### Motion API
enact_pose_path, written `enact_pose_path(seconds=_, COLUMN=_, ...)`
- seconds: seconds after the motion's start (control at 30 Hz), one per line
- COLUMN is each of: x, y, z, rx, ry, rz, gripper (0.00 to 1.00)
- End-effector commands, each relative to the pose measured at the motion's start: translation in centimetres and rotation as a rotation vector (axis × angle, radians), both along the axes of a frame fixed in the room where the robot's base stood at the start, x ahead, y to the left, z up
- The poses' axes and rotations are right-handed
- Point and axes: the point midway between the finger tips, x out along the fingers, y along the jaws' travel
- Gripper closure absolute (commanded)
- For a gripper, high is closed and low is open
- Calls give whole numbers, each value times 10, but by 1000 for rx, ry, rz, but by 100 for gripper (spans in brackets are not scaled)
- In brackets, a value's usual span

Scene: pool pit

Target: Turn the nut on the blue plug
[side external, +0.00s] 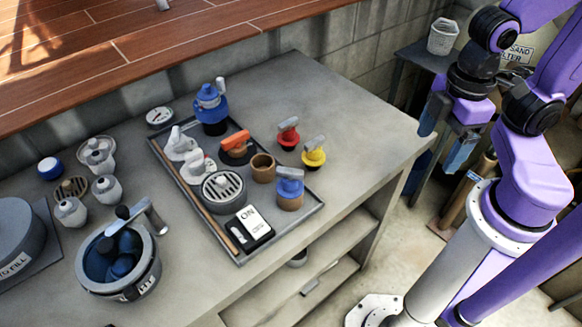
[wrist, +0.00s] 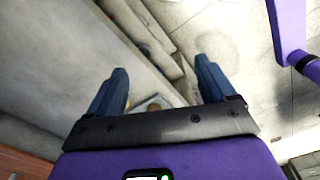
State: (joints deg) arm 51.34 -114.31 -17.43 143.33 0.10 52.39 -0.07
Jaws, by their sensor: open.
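A blue plug (side external: 289,188) with a grey bar handle on top sits on a brown round base at the right side of the shallow grey tray (side external: 240,258). A second blue fitting (side external: 211,110), taller, with a blue top, stands at the tray's back edge. I cannot tell a separate nut on either one. A brown ring (side external: 263,168) stands beside the plug, to its left. My gripper (side external: 441,148) is open and empty, pointing down beyond the counter's right end, well apart from the plug. Its blue fingers (wrist: 162,75) are spread in the wrist view, where the plug is not identifiable.
Red (side external: 288,135) and yellow (side external: 314,154) handled plugs stand just right of the tray. An orange-handled valve (side external: 236,146), a round grate (side external: 223,188) and an ON box (side external: 250,226) are near the plug. A pot (side external: 150,262) is at front left. The counter's right end is clear.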

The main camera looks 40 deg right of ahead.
Motion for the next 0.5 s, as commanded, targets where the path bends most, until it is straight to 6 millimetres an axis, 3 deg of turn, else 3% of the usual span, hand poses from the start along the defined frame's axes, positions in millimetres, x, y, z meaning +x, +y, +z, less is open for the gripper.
enact_pose_path(seconds=0.17, x=15, y=15, z=8, rx=-2, ry=-2, rz=73, gripper=17)
enact_pose_path(seconds=0.5, x=83, y=85, z=45, rx=-17, ry=-4, rz=459, gripper=17)
